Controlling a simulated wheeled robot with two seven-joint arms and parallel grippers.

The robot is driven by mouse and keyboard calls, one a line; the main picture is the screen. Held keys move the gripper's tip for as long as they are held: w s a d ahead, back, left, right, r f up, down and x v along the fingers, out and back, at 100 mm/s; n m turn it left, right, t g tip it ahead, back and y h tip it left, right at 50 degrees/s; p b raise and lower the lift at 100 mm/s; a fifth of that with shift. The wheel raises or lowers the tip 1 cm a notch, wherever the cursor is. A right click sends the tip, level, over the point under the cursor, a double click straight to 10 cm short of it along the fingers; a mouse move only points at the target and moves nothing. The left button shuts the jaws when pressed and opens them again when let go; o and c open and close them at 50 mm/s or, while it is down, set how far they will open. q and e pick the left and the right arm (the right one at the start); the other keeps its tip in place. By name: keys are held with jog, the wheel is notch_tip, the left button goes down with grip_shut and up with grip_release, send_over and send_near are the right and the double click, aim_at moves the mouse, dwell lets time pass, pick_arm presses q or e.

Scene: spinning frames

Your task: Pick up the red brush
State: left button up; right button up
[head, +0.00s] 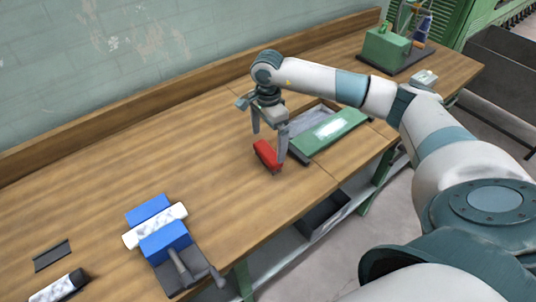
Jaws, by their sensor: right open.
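The red brush (266,155) lies on the wooden bench near the middle of the head view. My right gripper (270,146) hangs over it, pointing down, with its two fingers spread. One finger is at the far left of the brush and the other comes down by its right side. I cannot tell whether either finger touches the brush. The brush appears to rest on the bench top. My left gripper is not in view.
A green-framed tray (330,135) lies just right of the brush. A blue device with a white roll (155,225) stands at the lower left, near a dark plate (52,255). A green machine (385,48) stands at the back right. The bench left of the brush is clear.

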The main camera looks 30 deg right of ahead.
aim_at(268, 151)
notch_tip(268, 151, down, 2)
jog(key=p, duration=0.2)
jog(key=shift+s+f+p, duration=0.15)
jog(key=shift+p, duration=0.15)
notch_tip(268, 151, down, 2)
jog(key=shift+p, duration=0.5)
jog(key=shift+f, duration=0.45)
jog(key=c, duration=0.8)
